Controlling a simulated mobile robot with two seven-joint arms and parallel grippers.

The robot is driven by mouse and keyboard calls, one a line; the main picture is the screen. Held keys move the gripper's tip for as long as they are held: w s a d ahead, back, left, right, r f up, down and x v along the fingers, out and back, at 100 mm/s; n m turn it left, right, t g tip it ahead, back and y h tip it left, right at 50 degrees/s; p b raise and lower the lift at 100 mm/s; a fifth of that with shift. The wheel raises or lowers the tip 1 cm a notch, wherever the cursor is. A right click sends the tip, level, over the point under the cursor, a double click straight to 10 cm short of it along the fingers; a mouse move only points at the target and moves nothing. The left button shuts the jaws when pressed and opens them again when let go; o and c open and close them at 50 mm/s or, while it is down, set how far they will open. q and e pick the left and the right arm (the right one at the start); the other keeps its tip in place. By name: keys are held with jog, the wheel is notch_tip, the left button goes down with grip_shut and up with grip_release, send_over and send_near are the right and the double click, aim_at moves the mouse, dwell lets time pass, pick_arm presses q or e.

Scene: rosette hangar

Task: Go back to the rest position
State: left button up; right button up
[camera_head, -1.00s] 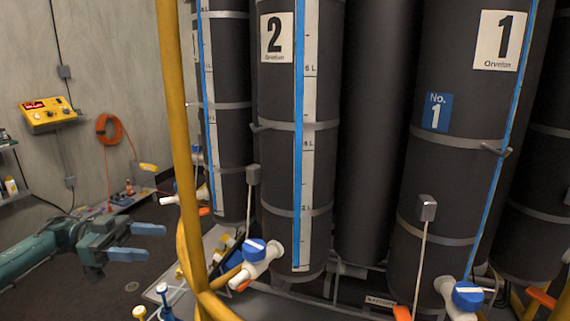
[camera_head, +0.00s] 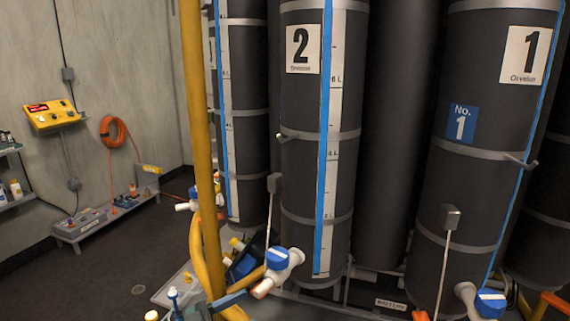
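A small blue finger-like piece of my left gripper (camera_head: 228,299) seems to show at the bottom edge, close to the yellow pole. The rest of the gripper and its arm are below the picture or hidden, so I cannot tell whether it is open or shut or whether it touches anything. My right gripper is not in view.
A yellow pole (camera_head: 197,130) stands in front of tall dark tanks, tank 2 (camera_head: 303,175) and tank 1 (camera_head: 470,185). Blue-handled valves (camera_head: 278,259) stick out low from them. A yellow control box (camera_head: 52,115) and an orange hose (camera_head: 113,131) hang on the left wall.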

pick_arm(q)
jog(key=s+d+f+n+t+y+p, duration=0.1)
jog(key=s+d+f+n+t+y, duration=0.2)
jog(key=s+f+n+t+y, duration=0.4)
jog(key=s+a+f+n+g+y, duration=0.1)
jog(key=s+a+f+y, duration=0.1)
jog(key=s, duration=0.3)
jog(key=s+a+f+n+g+y+p, duration=0.1)
jog(key=s+a+f+g+y, duration=0.1)
jog(key=s+a+y, duration=0.1)
jog(key=s+a+f+n+g+y, duration=0.1)
jog(key=s+a+f+y, duration=0.1)
jog(key=s, duration=0.4)
jog(key=shift+s+a+f+n+y+p, duration=0.35)
jog(key=shift+a+y, duration=0.3)
jog(key=shift+y, duration=0.55)
